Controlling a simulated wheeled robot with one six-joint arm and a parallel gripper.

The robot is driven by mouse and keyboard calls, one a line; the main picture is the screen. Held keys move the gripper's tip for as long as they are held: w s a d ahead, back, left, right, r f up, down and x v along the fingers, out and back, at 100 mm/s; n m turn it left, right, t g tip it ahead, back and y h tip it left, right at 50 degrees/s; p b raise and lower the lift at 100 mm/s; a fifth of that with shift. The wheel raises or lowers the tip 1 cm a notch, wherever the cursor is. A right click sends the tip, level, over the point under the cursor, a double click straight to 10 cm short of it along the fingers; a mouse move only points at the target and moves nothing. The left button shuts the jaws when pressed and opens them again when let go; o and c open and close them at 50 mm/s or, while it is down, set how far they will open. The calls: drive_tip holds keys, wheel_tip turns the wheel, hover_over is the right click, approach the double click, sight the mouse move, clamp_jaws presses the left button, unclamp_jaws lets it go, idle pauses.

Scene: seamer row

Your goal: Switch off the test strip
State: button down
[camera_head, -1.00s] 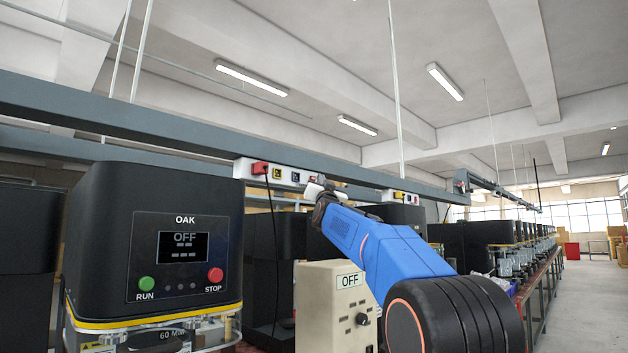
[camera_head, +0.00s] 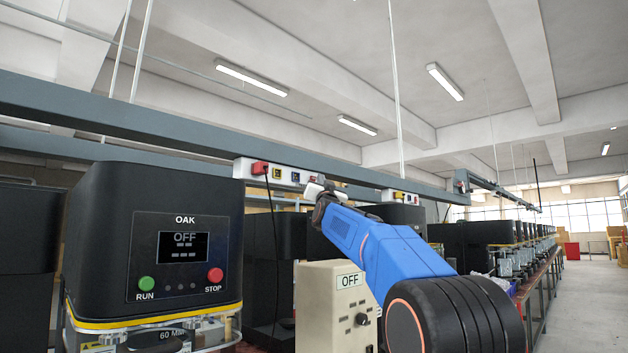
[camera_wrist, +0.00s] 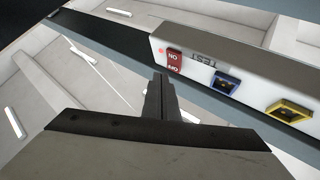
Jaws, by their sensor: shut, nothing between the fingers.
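The test strip (camera_head: 257,181) is a white power strip fixed under the grey overhead rail. In the wrist view the strip (camera_wrist: 252,88) appears upside down, marked TEST. Its red rocker switch (camera_wrist: 174,61) is lettered ON and OFF, with a small lit red light (camera_wrist: 161,50) beside it. A blue socket (camera_wrist: 228,82) and a yellow socket (camera_wrist: 289,111) follow along it. My gripper (camera_wrist: 161,82) is shut and empty, its tips close to the switch; contact cannot be told. In the head view my gripper (camera_head: 318,189) covers the strip's right end.
The grey rail (camera_head: 130,125) runs above. A black OAK machine (camera_head: 110,215) reading OFF stands left; a beige box (camera_head: 318,300) labelled OFF stands below my arm. Another strip (camera_head: 400,197) is farther right.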

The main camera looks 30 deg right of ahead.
drive_tip(key=shift+w, duration=0.1)
drive_tip(key=shift+w+a, duration=0.2)
drive_tip(key=shift+w, duration=0.1)
drive_tip(key=shift+w+a+r, duration=0.1)
drive_tip(key=shift+w, duration=0.2)
idle(0.9)
drive_tip(key=shift+s, duration=0.1)
drive_tip(key=shift+s+d, duration=0.3)
drive_tip(key=shift+s, duration=0.35)
drive_tip(key=shift+s+d+f, duration=0.15)
drive_tip(key=shift+s+d, duration=0.15)
drive_tip(key=shift+s, duration=0.45)
drive_tip(key=shift+s+d+f, duration=0.1)
drive_tip(key=shift+s+d, duration=0.15)
drive_tip(key=shift+s, duration=0.55)
drive_tip(key=shift+s+d+f, duration=0.15)
drive_tip(key=shift+s+d, duration=0.15)
drive_tip(key=shift+s, duration=0.45)
